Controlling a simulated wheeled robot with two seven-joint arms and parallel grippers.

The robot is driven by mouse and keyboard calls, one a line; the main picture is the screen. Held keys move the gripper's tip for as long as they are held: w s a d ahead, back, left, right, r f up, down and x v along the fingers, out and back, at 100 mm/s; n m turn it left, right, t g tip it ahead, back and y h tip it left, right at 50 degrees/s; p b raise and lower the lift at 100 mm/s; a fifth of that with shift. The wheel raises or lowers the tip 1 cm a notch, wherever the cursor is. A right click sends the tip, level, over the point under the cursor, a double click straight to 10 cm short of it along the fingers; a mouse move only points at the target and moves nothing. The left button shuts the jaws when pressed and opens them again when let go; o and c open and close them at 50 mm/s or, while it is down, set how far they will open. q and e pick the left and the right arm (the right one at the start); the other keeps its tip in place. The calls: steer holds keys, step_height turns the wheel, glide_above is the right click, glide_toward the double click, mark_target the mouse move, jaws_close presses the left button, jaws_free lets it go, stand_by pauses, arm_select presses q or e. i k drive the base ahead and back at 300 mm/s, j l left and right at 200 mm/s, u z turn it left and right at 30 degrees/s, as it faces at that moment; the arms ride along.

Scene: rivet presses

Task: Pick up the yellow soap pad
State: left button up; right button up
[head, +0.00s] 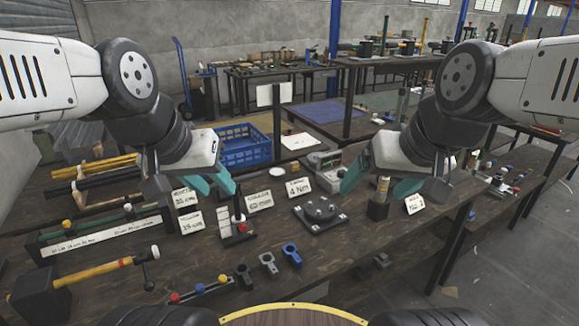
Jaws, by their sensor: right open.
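I cannot pick out a yellow soap pad with certainty. My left gripper (214,184) hangs above the workbench (330,255), left of centre. Its two teal fingers show apart and nothing shows held between them. My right gripper (376,189) is over the right part of the bench. Its teal fingers are wide apart. Nothing is visibly gripped.
A blue crate (245,146) stands behind. Label cards stand around the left gripper. Clear bench lies right of the clamp.

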mark_target(294, 166)
steer(key=l+u, duration=0.15)
steer(key=u, duration=0.35)
steer(key=l+u, duration=0.15)
steer(key=u, duration=0.3)
steer(key=l+u, duration=0.15)
steer(key=u, duration=0.35)
steer(key=l+u, duration=0.1)
steer(key=u, duration=0.4)
steer(key=k+l, duration=0.1)
steer(key=l, duration=0.25)
steer(key=k+l, duration=0.1)
steer(key=l, duration=0.2)
steer(key=k+l, duration=0.1)
steer(key=l, duration=0.25)
steer(key=i+l, duration=0.1)
steer(key=l, duration=0.1)
